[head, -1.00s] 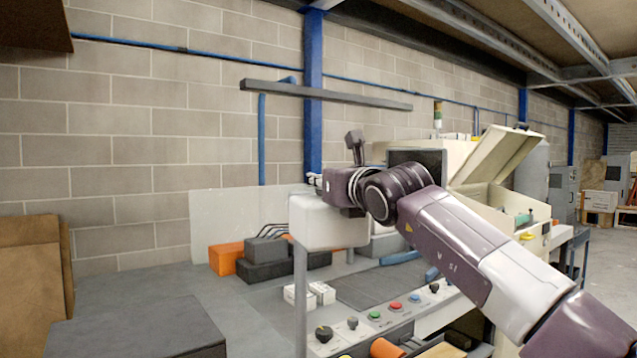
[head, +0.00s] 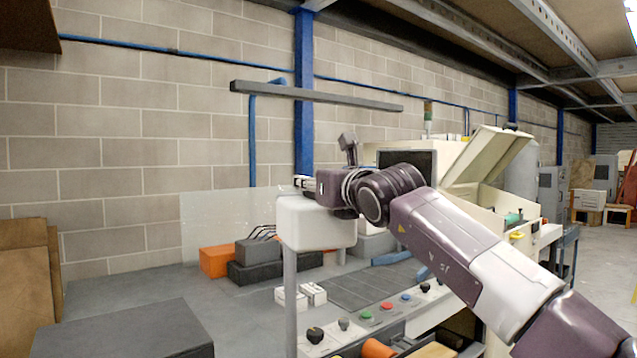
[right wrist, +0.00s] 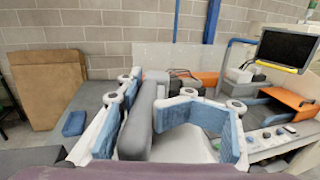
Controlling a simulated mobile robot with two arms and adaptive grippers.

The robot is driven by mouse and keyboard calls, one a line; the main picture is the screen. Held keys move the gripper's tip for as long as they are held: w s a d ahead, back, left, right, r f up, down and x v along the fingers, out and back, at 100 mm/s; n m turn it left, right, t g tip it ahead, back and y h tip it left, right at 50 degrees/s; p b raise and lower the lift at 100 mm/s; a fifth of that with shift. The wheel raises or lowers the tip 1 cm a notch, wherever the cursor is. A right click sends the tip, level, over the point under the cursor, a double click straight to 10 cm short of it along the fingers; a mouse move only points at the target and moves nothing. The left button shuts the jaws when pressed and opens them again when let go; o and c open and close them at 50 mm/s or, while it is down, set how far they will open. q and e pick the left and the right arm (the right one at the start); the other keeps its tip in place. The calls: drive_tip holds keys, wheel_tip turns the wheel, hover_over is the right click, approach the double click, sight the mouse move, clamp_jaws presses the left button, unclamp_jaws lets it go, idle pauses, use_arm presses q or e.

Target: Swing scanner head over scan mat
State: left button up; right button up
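A white rounded box on a grey post, which looks like the scanner head (head: 317,224), stands at the bench's front edge, left of a dark ribbed mat that looks like the scan mat (head: 362,289). My right gripper (head: 304,186) is at the top of this box, its fingers small and partly hidden in the head view. In the right wrist view, its blue-padded fingers (right wrist: 165,130) stand apart on either side of a grey upright bar (right wrist: 138,128). A gap shows between the bar and the right finger; contact on the left is unclear. My left gripper is not in view.
Two small white boxes (head: 301,294) lie left of the mat. A button panel (head: 385,308) runs along the front. Orange and dark grey boxes (head: 262,268) stand behind. A cream machine with an open lid (head: 484,160) is at right. The bench's left part is mostly clear.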

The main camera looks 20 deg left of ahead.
sight(307, 208)
drive_tip(key=shift+s, duration=0.2)
drive_tip(key=v, duration=1.1)
drive_tip(key=shift+s+d, duration=0.15)
drive_tip(key=shift+d, duration=0.25)
